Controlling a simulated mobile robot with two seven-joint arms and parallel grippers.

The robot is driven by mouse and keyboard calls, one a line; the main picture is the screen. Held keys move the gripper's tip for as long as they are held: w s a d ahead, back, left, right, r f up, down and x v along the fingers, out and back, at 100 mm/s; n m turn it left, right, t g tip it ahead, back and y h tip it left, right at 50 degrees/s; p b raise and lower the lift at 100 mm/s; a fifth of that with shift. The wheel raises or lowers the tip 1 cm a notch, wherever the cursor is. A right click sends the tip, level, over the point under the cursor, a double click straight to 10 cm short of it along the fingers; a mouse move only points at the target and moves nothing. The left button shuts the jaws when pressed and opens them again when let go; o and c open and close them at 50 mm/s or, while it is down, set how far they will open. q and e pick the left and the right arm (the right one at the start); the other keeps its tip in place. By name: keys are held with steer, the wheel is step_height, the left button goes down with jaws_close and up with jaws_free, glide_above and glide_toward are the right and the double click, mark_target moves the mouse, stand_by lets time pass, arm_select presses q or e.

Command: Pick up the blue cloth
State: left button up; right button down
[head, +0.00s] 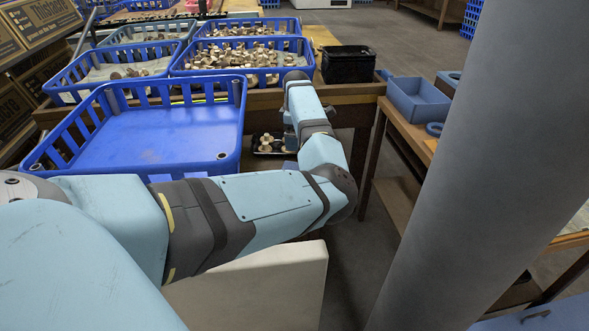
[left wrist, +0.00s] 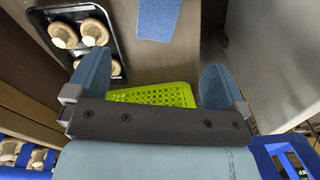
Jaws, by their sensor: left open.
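The blue cloth (left wrist: 159,18) shows in the left wrist view as a flat blue piece at the top edge, partly cut off by the frame. My left gripper (left wrist: 155,78) is open, with its two blue fingers wide apart and nothing between them. The cloth lies beyond the fingertips, roughly in line with the gap, and apart from them. In the head view my left arm reaches out past the front crate and hides most of the gripper. I cannot make out the cloth clearly there. My right gripper is in neither view.
A black tray of mushrooms (left wrist: 119,46) lies beside the left finger. A green perforated basket (left wrist: 150,96) shows below the gripper. An empty blue crate (head: 160,137) stands in front; mushroom crates (head: 305,62) and a black bin (head: 348,64) stand behind. A grey column blocks the right.

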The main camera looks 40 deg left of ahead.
mark_target(294, 168)
arm_select(q)
step_height(294, 168, down, 8)
steer(key=b, duration=0.2)
steer(key=shift+f+b, duration=0.2)
steer(key=shift+b, duration=0.15)
steer(key=f+b, duration=0.1)
steer(key=f, duration=0.2)
steer(key=f+b, duration=0.1)
steer(key=f, duration=0.1)
steer(key=shift+s+a+f+b, duration=0.15)
steer(key=shift+a+b, duration=0.2)
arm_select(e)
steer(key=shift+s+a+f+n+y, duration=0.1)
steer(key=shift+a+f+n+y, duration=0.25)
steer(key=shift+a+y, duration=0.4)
arm_select(q)
steer(key=c, duration=1.1)
